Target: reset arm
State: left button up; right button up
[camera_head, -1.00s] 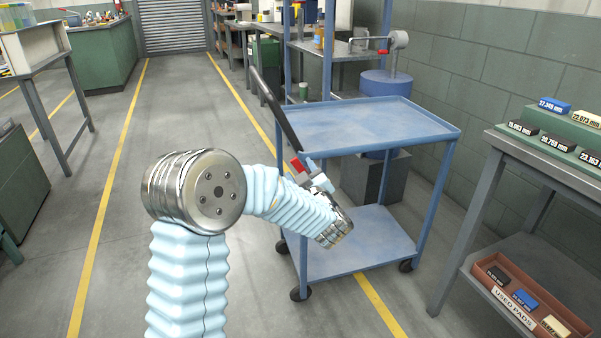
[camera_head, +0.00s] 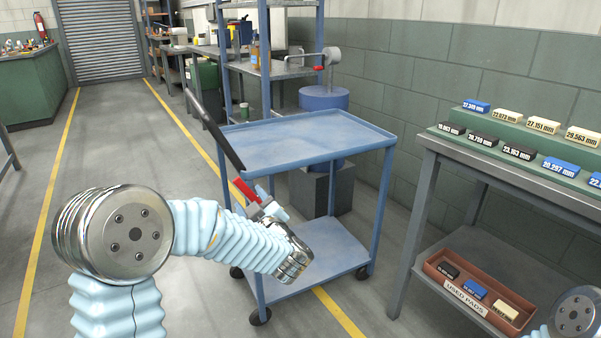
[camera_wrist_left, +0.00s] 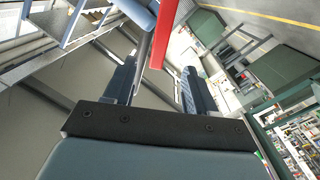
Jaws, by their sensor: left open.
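My left arm comes in from the lower left and bends at a round metal joint. Its wrist end is in front of the blue cart (camera_head: 330,143). My left gripper (camera_head: 252,195) is small in the head view, beside a red part, above the cart's lower shelf. In the left wrist view the two dark fingers of my left gripper (camera_wrist_left: 158,82) stand apart. A red bar (camera_wrist_left: 163,30) shows between and beyond them; I cannot tell what it belongs to. Part of my right arm shows at the lower right corner of the head view; its gripper is out of frame.
The cart's top and lower shelf are bare. At right, a grey table (camera_head: 428,190) carries a green stepped rack (camera_head: 520,142) of labelled pads. A red-brown "USED PADS" tray (camera_head: 433,268) holds 3 pads below. The floor left of the cart is clear.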

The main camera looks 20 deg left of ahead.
pick_arm(q)
jog(key=s+d+f+m+g+h, duration=0.1)
jog(key=d+f+m+h, duration=0.25)
jog(key=f, duration=0.55)
jog(key=s+d+f+m+h, duration=0.1)
jog(key=d+f+m+h, duration=0.2)
jog(key=f, duration=0.5)
jog(key=d+f+m+g+h, duration=0.15)
jog(key=d+f+h, duration=0.25)
jog(key=f, duration=0.5)
jog(key=s+d+f+m+g+h, duration=0.2)
jog(key=s+f, duration=0.3)
jog(key=s, duration=0.3)
jog(key=s+d+f+m+g+h, duration=0.1)
jog(key=s+d+f+g, duration=0.3)
jog(key=s, duration=0.5)
jog(key=s+d+f+m+g+h, duration=0.2)
jog(key=s+d+f+g+h, duration=0.1)
jog(key=s+f, duration=0.4)
jog(key=shift+s+f+m+g, duration=0.35)
jog(key=shift+s+g, duration=0.1)
jog(key=shift+s, duration=0.3)
